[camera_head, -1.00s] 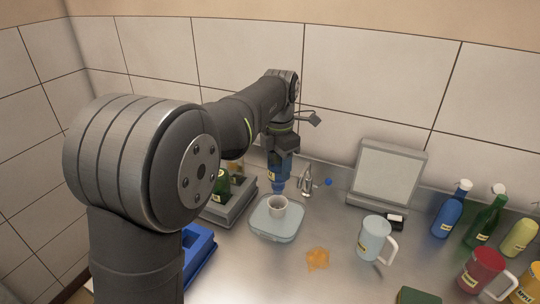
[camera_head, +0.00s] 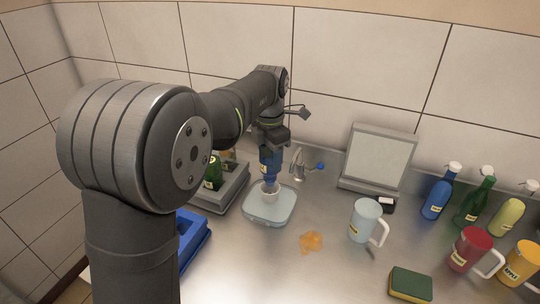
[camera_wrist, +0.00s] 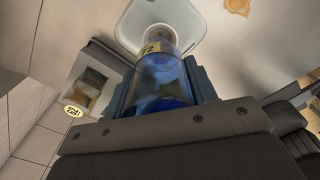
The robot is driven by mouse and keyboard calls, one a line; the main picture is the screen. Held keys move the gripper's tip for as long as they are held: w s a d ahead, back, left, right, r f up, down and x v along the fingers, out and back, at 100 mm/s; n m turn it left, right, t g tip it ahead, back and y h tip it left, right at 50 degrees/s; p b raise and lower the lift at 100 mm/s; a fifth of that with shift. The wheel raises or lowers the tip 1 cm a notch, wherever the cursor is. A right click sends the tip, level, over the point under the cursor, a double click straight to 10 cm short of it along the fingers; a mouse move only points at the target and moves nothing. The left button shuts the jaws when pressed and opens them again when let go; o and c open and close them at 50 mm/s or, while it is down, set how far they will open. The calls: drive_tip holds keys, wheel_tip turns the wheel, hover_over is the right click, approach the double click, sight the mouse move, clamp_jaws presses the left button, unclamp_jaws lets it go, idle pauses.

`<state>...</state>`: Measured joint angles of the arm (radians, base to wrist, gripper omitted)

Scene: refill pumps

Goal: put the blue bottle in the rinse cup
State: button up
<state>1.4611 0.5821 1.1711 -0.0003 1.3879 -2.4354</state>
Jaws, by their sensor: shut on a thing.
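My gripper (camera_head: 272,150) is shut on the blue bottle (camera_head: 268,165), which it holds neck down. The bottle's lower end is at the mouth of the small white rinse cup (camera_head: 270,197). The cup stands on a pale blue-grey square tray (camera_head: 258,212). In the wrist view the bottle (camera_wrist: 165,85) is between my fingers, and the cup (camera_wrist: 158,36) shows partly behind its far end. I cannot tell how far the bottle's neck is inside the cup.
A grey holder (camera_head: 228,192) with a green bottle (camera_head: 213,172) stands left of the tray. A small tap (camera_head: 297,163) is behind it. A pale blue jug (camera_head: 365,220), an orange spill (camera_head: 311,241) and a sponge (camera_head: 410,284) lie to the right.

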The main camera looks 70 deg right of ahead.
sight(270, 172)
drive_tip(key=shift+f, duration=1.3)
drive_tip(key=shift+f, duration=0.75)
drive_tip(key=shift+f, duration=0.65)
drive_tip(key=o, duration=1.1)
drive_tip(key=shift+o, duration=0.2)
drive_tip(key=shift+r, duration=4.45)
